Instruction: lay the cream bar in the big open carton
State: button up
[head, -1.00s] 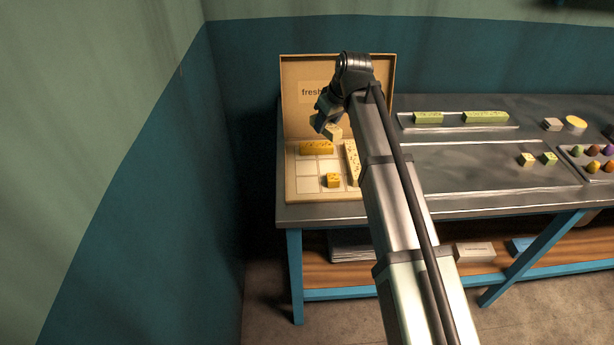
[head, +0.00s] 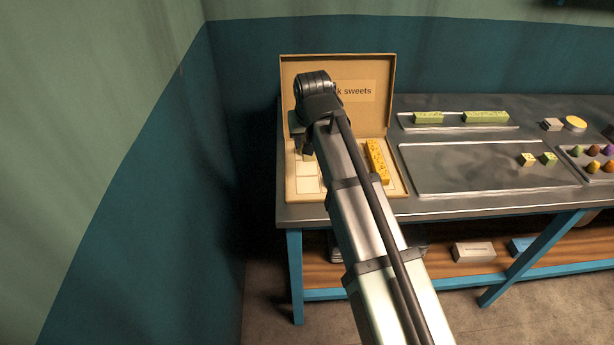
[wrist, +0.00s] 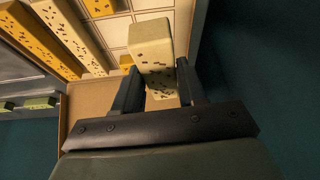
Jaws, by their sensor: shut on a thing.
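My gripper (wrist: 158,92) is shut on a short cream bar (wrist: 152,45) with dark flecks. In the wrist view it holds the bar over empty pale grid cells of the big open carton (wrist: 112,36). I cannot tell whether the bar touches the floor of the carton. In the head view the carton (head: 370,118) stands at the table's left end, its lid up. My arm hides much of its inside and most of the held bar there.
In the carton lie a long yellow bar (wrist: 35,42), which shows in the head view (head: 377,161), a long cream bar (wrist: 72,32) beside it, and small yellow pieces (wrist: 99,7). Green bars (head: 485,117) lie on a back tray. Two small cubes (head: 527,160) lie farther right.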

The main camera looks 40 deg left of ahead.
jog(key=shift+m, duration=0.4)
jog(key=shift+f, duration=0.6)
grip_shut()
jog(key=shift+f, duration=4.45)
jog(key=o, duration=1.1)
grip_release()
jog(key=shift+a+v, duration=0.1)
jog(key=shift+v, duration=2.9)
jog(key=shift+a+v, duration=0.15)
jog(key=shift+v, duration=2.9)
